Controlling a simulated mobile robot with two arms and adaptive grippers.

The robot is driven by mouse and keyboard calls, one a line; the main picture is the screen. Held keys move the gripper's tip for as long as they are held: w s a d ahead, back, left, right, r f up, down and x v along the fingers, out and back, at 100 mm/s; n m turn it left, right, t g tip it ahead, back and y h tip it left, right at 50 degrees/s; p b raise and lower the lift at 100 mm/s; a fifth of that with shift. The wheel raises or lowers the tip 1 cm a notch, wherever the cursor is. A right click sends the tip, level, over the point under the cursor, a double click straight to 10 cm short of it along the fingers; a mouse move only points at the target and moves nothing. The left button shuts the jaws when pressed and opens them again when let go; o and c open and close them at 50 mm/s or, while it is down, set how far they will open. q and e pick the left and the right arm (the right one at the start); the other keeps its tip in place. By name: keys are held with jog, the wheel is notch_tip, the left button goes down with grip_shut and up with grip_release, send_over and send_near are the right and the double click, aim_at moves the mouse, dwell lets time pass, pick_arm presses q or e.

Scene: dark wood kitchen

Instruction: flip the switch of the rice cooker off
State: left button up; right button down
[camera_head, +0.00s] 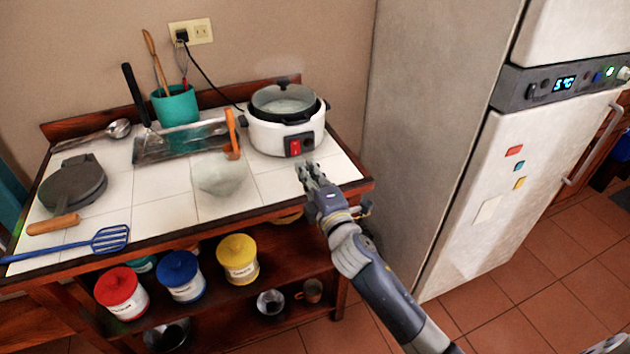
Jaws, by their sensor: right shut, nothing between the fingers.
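The white rice cooker (262,138) stands at the back right of the tiled counter, with a glass lid on it. Its red switch (294,147) sits on a dark panel on the front; too small to tell its position. My right gripper (310,168) is shut and empty, just in front of and slightly below the switch. A small gap seems to lie between the fingertips and the panel. My left gripper is not in view.
A black cord (207,76) runs to the wall outlet (200,31). The fridge (470,200) stands close on the right. The counter's front right tiles are clear.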

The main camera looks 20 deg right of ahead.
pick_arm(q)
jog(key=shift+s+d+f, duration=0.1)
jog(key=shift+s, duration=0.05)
pick_arm(e)
jog(key=s, duration=0.4)
jog(key=shift+s+r, duration=0.3)
jog(key=shift+r, duration=0.1)
